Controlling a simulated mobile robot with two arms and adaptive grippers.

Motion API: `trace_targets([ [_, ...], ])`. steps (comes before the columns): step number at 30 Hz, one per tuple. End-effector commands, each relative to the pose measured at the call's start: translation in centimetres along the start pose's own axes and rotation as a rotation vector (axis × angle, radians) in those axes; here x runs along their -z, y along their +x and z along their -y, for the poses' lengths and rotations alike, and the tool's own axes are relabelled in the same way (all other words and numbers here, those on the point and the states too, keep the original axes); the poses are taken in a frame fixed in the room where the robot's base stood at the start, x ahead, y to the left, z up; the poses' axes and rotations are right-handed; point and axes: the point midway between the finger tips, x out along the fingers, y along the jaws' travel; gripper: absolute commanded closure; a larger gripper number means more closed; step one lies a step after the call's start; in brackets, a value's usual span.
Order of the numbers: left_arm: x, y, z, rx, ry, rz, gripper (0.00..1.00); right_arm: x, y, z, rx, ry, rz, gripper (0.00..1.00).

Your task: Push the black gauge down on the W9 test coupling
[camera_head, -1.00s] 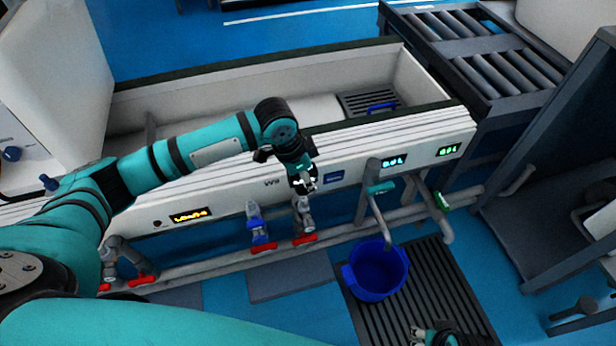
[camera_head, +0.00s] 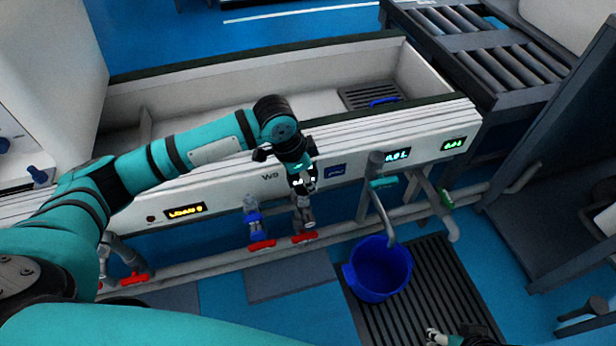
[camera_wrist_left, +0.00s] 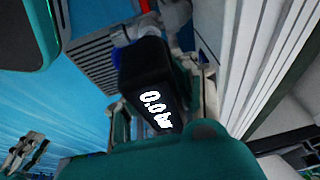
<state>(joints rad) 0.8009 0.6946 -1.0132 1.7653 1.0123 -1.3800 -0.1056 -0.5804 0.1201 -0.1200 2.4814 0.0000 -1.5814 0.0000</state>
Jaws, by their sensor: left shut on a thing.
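My left gripper (camera_head: 303,186) is at the front of the trough, below and right of the W9 label (camera_head: 270,177). It is shut on the black gauge (camera_wrist_left: 147,68), whose display reads 0.0 bar in the left wrist view. In the head view the gauge is mostly hidden by the gripper. The grey W9 test coupling (camera_head: 304,215), with a red handle below it, is directly under the gripper. A pale fitting (camera_wrist_left: 135,30) meets the gauge's far end; how deeply the gauge is seated cannot be told. My right gripper (camera_head: 442,339) is cut off at the bottom edge.
A bent pipe with a teal handle (camera_head: 382,184) is to the right, above a blue bucket (camera_head: 377,270) on a floor grate (camera_head: 418,290). The white trough (camera_head: 225,188) runs behind.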

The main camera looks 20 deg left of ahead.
Motion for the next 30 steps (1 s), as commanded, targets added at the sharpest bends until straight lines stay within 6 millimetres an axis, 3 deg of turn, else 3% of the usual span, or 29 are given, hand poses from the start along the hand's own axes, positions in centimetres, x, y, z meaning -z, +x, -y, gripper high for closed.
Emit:
trace_targets([
  [16,0.1,-0.1,0.0,0.000,0.000,-0.001,1.00,0.0,-0.1,0.0,0.000,0.000,0.000,0.60],
  [30,0.2,-0.1,0.0,-0.001,0.000,0.000,1.00,0.4,-1.4,0.0,0.000,0.000,0.001,0.60],
])
